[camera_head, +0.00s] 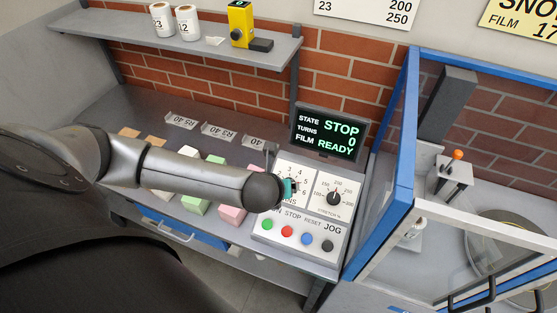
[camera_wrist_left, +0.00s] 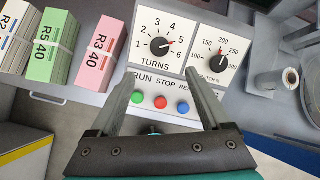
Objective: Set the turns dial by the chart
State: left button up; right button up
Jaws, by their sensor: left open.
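The turns dial (camera_wrist_left: 158,46) is a black knob on a white panel marked 1 to 6. In the left wrist view its pointer appears to aim near 5. In the head view my arm mostly hides it. My left gripper (camera_wrist_left: 160,78) is open and empty, its fingers below and either side of the knob, apart from it. In the head view the gripper (camera_head: 288,188) is largely hidden at the control panel. A white chart (camera_head: 365,10), cut off at the top, shows 23, 200 and 250. A yellow chart (camera_head: 522,18) shows part of "FILM 17".
The stretch dial (camera_head: 334,198) stands right of the turns dial. Green, red, blue and black buttons (camera_head: 287,231) lie below. The screen (camera_head: 328,134) reads STOP, turns 0, film READY. A blue-framed enclosure (camera_head: 408,130) is at right. Banded bundles (camera_wrist_left: 50,45) lie left.

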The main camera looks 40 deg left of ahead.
pick_arm(q)
jog(key=shift+v, duration=1.15)
